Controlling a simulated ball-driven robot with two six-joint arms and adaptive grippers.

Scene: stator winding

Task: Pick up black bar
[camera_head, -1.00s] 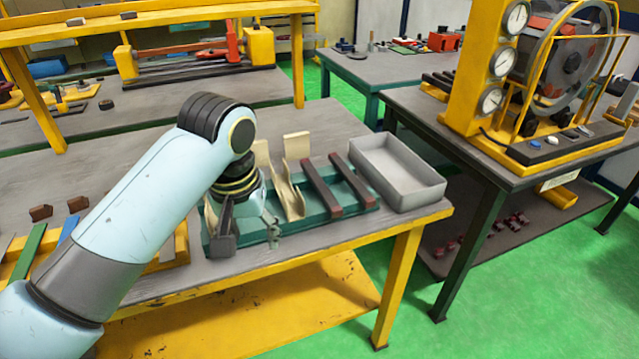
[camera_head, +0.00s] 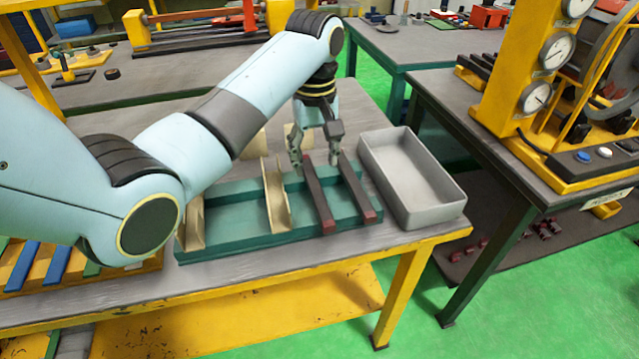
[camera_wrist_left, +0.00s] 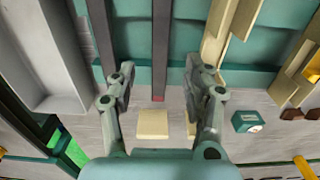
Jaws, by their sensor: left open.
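Two dark bars, near black with reddish-brown ends, lie side by side on the green tray (camera_head: 235,243): a left bar (camera_head: 319,205) and a right bar (camera_head: 361,192). My left gripper (camera_head: 316,166) is open and empty, pointing down over the far end of the left bar. In the left wrist view, that bar (camera_wrist_left: 160,45) runs into the space between the two open fingers (camera_wrist_left: 157,80), and the other bar (camera_wrist_left: 101,35) is outside them. How high the fingertips are above the bar is hard to tell. My right gripper is out of view.
A grey bin (camera_head: 420,212) stands just right of the tray. Pale wooden channel pieces (camera_head: 277,198) stand in the tray's left part. Two pale blocks lie behind the tray, one of them clear in the wrist view (camera_wrist_left: 153,124). Blue and green strips lie at the far left.

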